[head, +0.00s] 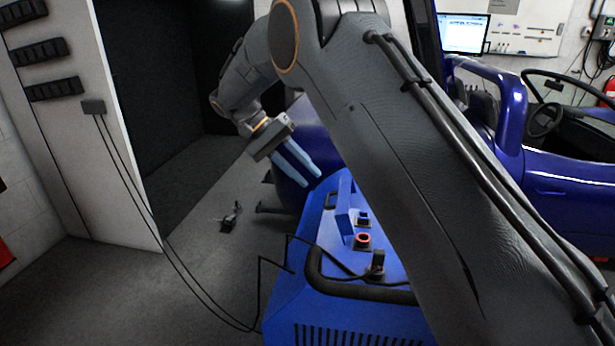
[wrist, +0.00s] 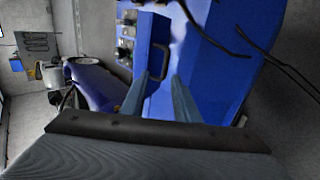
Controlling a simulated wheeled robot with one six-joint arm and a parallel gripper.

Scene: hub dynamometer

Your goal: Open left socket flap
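The blue dynamometer cabinet (head: 340,312) stands below my arm. On its top are a small dark-and-blue fitting (head: 363,217), a red round button (head: 362,238) and a black knob or plug (head: 377,262). A blue raised panel (head: 345,205) stands beside them; I cannot tell whether it is a socket flap. The panel also shows in the wrist view (wrist: 152,40), with a dark handle (wrist: 160,65) next to it. My gripper (head: 316,178) is above the cabinet's far end, its two blue fingers apart and empty; it also shows in the wrist view (wrist: 159,77). I cannot single out the left socket flap.
Black cables (head: 195,285) run from a wall box (head: 93,107) across the floor to the cabinet. A small dark object (head: 230,217) lies on the grey floor. A blue vehicle with a steering wheel (head: 546,120) is at right. The floor at left is mostly free.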

